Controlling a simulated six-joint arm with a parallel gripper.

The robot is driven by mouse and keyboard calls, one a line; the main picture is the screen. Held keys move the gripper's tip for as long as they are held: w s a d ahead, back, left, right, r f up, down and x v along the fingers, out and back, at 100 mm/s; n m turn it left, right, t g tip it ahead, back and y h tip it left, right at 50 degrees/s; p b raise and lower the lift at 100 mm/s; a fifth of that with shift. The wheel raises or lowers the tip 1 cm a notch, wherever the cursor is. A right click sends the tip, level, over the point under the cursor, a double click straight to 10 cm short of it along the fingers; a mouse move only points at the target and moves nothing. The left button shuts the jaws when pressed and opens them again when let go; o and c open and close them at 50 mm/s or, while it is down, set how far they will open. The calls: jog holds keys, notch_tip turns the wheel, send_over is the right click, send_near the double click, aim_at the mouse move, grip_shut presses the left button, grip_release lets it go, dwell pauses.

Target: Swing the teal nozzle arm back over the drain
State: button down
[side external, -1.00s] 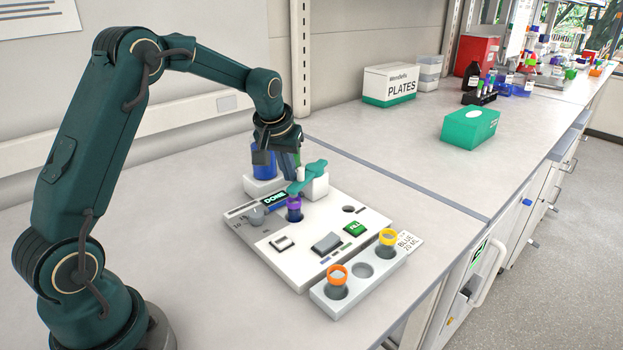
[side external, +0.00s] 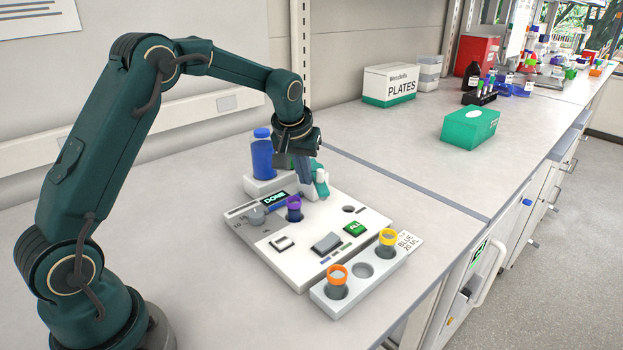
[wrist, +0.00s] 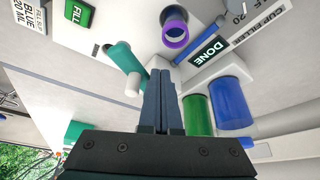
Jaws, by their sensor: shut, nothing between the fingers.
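The teal nozzle arm (side external: 322,191) sits at the back of the white station, pointing toward the front and clear of the purple-rimmed vial (side external: 294,209). In the wrist view the teal arm (wrist: 124,57) lies just left of my fingers, with a white cylinder (wrist: 133,85) beside it. A dark round hole (side external: 348,209), perhaps the drain, is in the panel to the right of the arm. My gripper (side external: 308,182) is shut and empty, pointing down beside the teal arm; its closed fingertips show in the wrist view (wrist: 160,74). I cannot tell whether they touch the arm.
A blue bottle (side external: 262,156) stands behind the station; a green one (wrist: 197,115) is beside it in the wrist view. The display (side external: 275,199) reads DONE. A front rack (side external: 316,293) holds orange-rimmed and yellow-rimmed vials.

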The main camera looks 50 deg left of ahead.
aim_at(322, 174)
jog(key=shift+w+d, duration=1.25)
jog(key=shift+w, duration=0.4)
jog(key=shift+s+d, duration=0.1)
jog(key=shift+s, duration=0.1)
jog(key=shift+s+d, duration=0.1)
jog(key=shift+s, duration=0.3)
jog(key=shift+r, duration=3.5)
